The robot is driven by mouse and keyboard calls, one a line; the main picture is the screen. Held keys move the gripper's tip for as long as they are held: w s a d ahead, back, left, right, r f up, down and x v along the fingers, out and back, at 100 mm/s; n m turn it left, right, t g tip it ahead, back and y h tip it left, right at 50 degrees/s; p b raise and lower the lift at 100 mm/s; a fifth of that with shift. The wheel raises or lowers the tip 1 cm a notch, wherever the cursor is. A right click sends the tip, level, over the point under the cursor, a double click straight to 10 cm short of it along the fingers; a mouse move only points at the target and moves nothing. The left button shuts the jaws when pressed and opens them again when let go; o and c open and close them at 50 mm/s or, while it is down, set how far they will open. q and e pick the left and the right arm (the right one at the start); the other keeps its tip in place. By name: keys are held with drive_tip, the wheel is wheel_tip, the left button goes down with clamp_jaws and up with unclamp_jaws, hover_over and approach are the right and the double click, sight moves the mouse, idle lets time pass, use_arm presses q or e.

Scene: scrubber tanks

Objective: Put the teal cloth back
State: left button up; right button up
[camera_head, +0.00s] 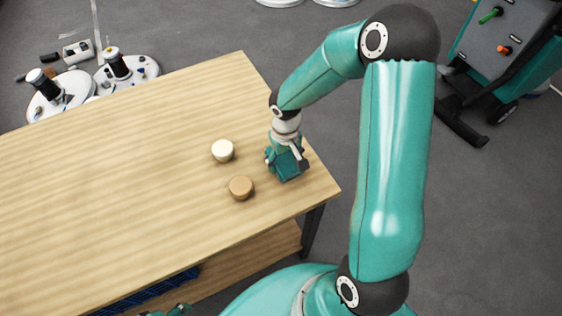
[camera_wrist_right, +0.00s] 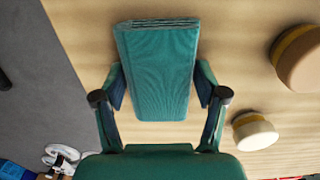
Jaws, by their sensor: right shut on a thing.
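The teal cloth (camera_wrist_right: 158,75) is a folded stack of layers in the right wrist view. My right gripper (camera_wrist_right: 160,88) is shut on it, with one finger against each long side. In the head view my right gripper (camera_head: 287,160) points down near the right end of the wooden table (camera_head: 120,180), with the cloth (camera_head: 290,172) at its tips. I cannot tell whether the cloth touches the tabletop. My left gripper is not clearly in view; only a small teal part shows at the head view's bottom edge.
A cream-topped round piece (camera_head: 222,151) and a tan round piece (camera_head: 241,187) stand on the table just left of the gripper. The tabletop further left is clear. A wheeled machine (camera_head: 505,45) stands on the floor at upper right. White round bases (camera_head: 60,95) are at upper left.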

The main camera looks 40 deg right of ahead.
sight(285, 160)
drive_tip(key=shift+f, duration=0.1)
drive_tip(key=o, duration=1.2)
wheel_tip(285, 160, up, 12)
drive_tip(key=shift+p, duration=0.3)
